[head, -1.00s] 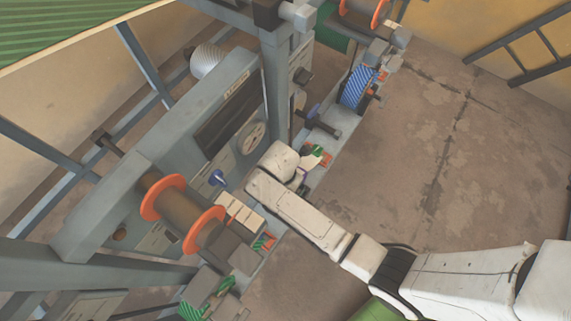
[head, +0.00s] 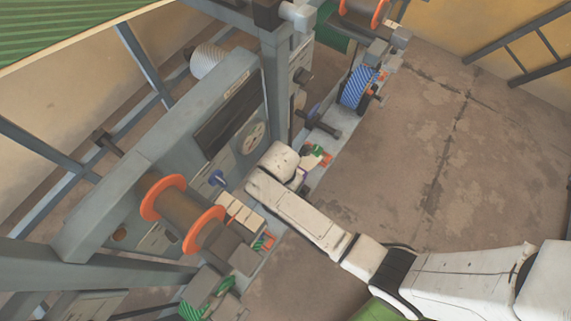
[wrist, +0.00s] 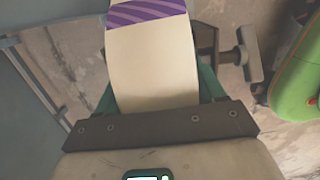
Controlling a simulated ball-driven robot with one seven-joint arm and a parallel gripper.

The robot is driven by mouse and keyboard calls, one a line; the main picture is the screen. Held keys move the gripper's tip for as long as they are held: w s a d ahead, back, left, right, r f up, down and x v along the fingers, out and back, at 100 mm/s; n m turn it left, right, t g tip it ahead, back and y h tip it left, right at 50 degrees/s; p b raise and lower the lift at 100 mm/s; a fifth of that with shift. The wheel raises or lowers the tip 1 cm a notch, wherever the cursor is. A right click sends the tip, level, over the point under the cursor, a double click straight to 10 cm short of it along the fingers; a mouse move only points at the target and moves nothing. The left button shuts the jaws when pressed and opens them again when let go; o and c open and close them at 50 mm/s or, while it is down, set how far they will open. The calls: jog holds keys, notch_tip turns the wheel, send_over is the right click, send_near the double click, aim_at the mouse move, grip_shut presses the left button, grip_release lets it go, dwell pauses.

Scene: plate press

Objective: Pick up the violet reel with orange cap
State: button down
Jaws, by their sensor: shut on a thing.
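The violet reel (wrist: 150,50) fills the upper middle of the wrist view. It shows a broad cream face with a violet striped band at the top edge. I cannot see its orange cap there. My gripper (wrist: 157,88) has its green fingers on both sides of the reel and is shut on it. In the head view my gripper (head: 312,160) is at the end of my white arm, beside the grey machine. My arm's end hides most of the reel there.
The grey machine (head: 215,130) stands left of my gripper. A brown spool with orange flanges (head: 183,213) sits at lower left. A blue striped reel (head: 356,88) is farther back along the narrow ledge. The floor (head: 450,140) to the right is clear.

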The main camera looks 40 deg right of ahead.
jog(key=shift+r, duration=0.15)
notch_tip(320, 180, up, 18)
jog(key=p, duration=0.4)
dwell(0.3)
jog(key=shift+w, duration=0.1)
dwell(0.4)
